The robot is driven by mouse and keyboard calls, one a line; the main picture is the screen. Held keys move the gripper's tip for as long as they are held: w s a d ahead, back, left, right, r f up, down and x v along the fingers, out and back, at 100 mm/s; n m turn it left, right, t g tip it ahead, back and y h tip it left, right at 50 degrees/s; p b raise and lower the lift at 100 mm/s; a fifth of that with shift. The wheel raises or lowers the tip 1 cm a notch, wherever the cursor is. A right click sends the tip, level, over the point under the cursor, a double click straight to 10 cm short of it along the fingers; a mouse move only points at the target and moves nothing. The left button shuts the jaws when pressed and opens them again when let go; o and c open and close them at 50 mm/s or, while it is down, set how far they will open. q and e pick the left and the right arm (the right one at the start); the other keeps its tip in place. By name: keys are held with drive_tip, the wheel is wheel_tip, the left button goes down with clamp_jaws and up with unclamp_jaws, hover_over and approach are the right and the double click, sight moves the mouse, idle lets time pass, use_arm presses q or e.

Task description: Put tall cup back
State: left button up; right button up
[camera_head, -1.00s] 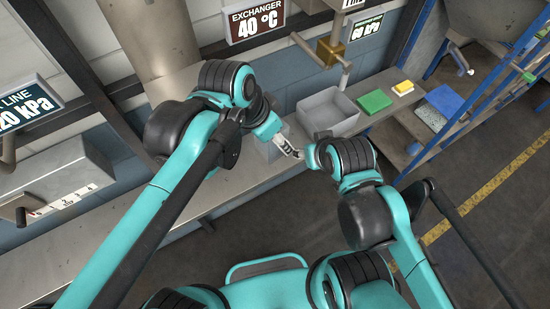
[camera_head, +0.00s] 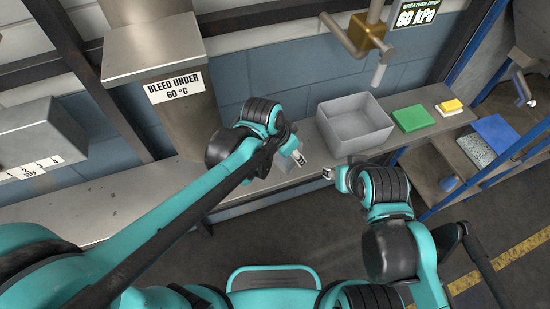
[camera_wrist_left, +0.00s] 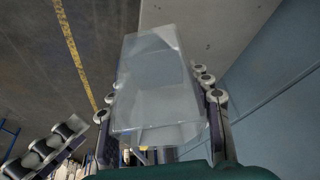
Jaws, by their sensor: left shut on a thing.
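A clear, see-through tall cup (camera_wrist_left: 158,85) fills the middle of the left wrist view, between the fingers of my left gripper (camera_wrist_left: 160,118). The left gripper is shut on it. In the head view the left gripper (camera_head: 299,158) is over the front part of the grey shelf (camera_head: 240,188), and the cup shows only faintly beside it. I cannot tell whether the cup touches the shelf. My right gripper (camera_head: 327,173) is a little to the right, apart from the left one; its fingers are too small to read.
A grey open bin (camera_head: 354,126) stands on the shelf behind my grippers. A green block (camera_head: 412,118) and a yellow-and-white sponge-like block (camera_head: 450,107) lie right of it. A brass valve pipe (camera_head: 368,38) hangs above the bin. The shelf's left stretch is clear.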

use_arm(q)
drive_tip(key=w+a+f+b, duration=0.1)
drive_tip(key=w+a+f, duration=0.3)
drive_tip(key=w, duration=0.1)
drive_tip(key=shift+a+f+b, duration=0.1)
drive_tip(key=shift+a+b, duration=0.15)
drive_tip(key=shift+b, duration=0.15)
drive_tip(key=shift+f+b, duration=0.8)
drive_tip(key=shift+f, duration=1.15)
drive_tip(key=shift+f, duration=0.15)
drive_tip(key=o, duration=1.3)
